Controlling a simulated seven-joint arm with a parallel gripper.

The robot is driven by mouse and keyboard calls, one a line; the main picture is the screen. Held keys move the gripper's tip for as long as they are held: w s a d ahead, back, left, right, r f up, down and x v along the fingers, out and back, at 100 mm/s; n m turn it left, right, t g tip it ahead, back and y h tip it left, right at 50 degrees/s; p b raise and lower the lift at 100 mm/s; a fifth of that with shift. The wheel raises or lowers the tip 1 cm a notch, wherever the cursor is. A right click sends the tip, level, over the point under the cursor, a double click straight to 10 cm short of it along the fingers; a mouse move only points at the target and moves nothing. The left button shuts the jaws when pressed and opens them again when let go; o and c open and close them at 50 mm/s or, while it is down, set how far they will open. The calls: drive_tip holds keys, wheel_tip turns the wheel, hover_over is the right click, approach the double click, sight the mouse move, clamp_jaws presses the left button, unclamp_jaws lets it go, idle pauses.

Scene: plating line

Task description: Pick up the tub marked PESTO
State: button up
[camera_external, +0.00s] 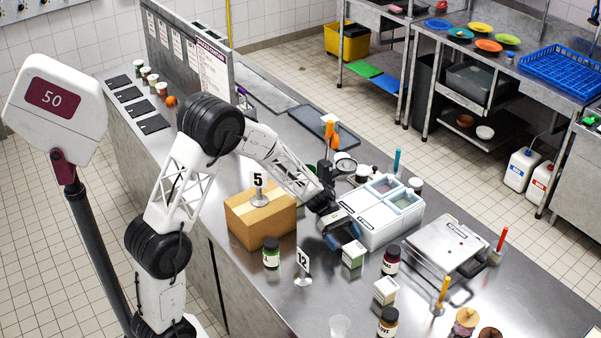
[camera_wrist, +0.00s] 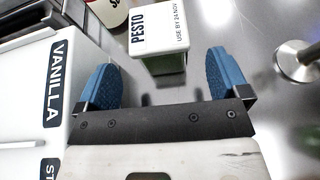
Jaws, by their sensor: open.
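The tub marked PESTO (camera_wrist: 158,22) has a white lid and a green body. In the wrist view it stands just ahead of my gripper (camera_wrist: 160,68), in line with the gap between the blue fingers. The fingers are apart with nothing held, and the tub's near side lies about level with their tips. In the external view the tub (camera_external: 353,259) stands on the steel counter (camera_external: 420,315), just to the right of and below my gripper (camera_external: 338,238). I cannot tell there whether a finger touches it.
A white bin marked VANILLA (camera_wrist: 45,85) stands close on the left in the wrist view.

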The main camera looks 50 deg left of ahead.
sight(350, 246)
drive_tip(key=shift+x, duration=2)
drive_tip(key=shift+a, duration=0.1)
drive_tip(key=shift+c, duration=0.2)
drive_tip(key=c, duration=1.1)
drive_tip(key=shift+o, duration=0.2)
drive_tip(key=shift+r, duration=5)
